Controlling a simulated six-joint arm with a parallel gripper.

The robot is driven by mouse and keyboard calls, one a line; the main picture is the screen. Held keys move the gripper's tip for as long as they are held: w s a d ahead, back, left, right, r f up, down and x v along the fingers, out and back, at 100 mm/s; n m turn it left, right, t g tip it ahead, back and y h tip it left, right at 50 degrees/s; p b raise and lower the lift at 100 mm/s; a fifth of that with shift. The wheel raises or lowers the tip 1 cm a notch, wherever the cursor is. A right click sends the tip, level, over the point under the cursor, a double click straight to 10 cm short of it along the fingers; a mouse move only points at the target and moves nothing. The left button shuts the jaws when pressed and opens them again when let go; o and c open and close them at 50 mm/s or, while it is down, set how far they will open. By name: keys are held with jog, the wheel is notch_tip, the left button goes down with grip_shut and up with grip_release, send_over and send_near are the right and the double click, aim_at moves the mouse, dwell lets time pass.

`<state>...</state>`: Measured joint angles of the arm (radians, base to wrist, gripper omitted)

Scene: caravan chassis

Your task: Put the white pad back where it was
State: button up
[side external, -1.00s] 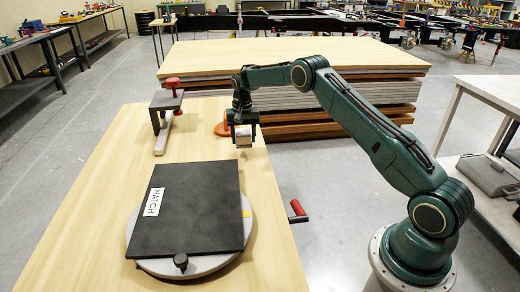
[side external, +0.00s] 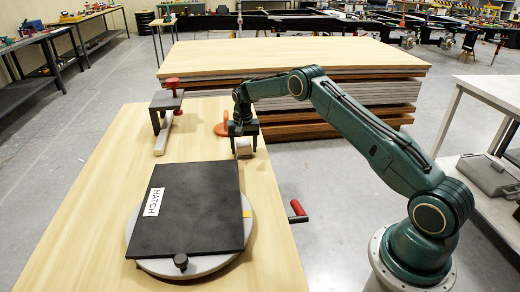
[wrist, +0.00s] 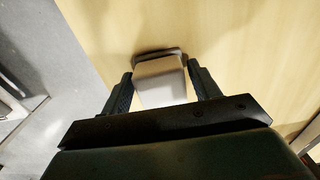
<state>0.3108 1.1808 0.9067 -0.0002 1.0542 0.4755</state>
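The white pad (side external: 243,147) is a small pale block at the right edge of the wooden table, beyond the hatch. In the wrist view the white pad (wrist: 160,82) sits between my two fingers, with a dark edge along its far side. My gripper (side external: 244,151) points down over it, and it also shows in the wrist view (wrist: 160,84). The fingers stand on both sides of the pad with narrow gaps, so my gripper looks open around it. The pad appears to rest on the table; its underside is hidden.
The black hatch (side external: 198,215) lies on a round grey turntable (side external: 150,265) nearer the camera. A clamp with a red knob (side external: 172,84) stands at the far left. The left side of the table is clear.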

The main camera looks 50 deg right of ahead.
aim_at(244, 145)
jog(key=shift+o, duration=1.1)
jog(key=shift+r, duration=0.1)
notch_tip(244, 145, up, 12)
jog(key=shift+r, duration=0.15)
